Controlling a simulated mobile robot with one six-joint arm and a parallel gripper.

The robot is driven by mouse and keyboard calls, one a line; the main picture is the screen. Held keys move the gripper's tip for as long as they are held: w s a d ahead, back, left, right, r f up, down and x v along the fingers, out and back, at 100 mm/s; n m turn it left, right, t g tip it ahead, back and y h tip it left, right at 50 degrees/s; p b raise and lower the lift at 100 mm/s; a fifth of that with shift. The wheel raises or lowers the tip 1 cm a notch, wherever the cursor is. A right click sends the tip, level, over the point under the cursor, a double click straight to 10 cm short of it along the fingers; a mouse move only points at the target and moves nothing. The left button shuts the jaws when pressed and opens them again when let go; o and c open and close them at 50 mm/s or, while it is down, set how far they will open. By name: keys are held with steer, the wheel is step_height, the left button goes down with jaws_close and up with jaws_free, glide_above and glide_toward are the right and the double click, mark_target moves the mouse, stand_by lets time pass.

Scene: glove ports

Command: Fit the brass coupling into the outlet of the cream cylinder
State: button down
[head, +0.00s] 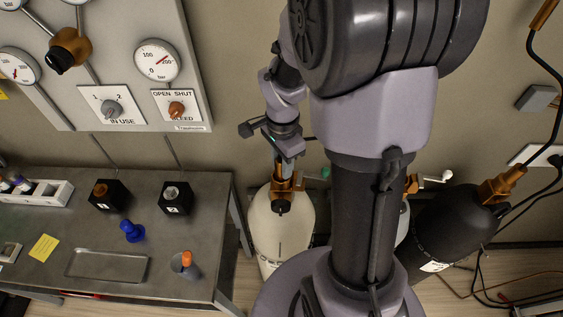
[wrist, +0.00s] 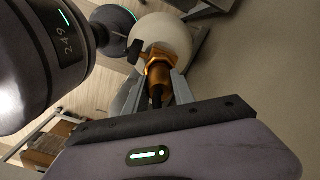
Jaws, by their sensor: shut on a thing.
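The cream cylinder (head: 268,240) stands on the floor right of the bench, its brass valve on top. It also shows at the top of the wrist view (wrist: 172,36). My gripper (head: 284,168) points down just above that valve. In the wrist view my gripper (wrist: 160,86) is shut on the brass coupling (wrist: 158,68), a shiny brass piece with a dark part between the fingers. The coupling appears against or very close to the cylinder's top. Brass overlaps brass there, so I cannot tell whether it is seated in the outlet. The outlet opening is hidden.
A black cylinder (head: 435,232) with a brass valve and hoses stands at right. My arm covers most of another cylinder between them. A gauge panel (head: 110,75) is on the wall.

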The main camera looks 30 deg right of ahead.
steer(key=c, duration=1.1)
jaws_free()
steer(key=shift+o, duration=0.2)
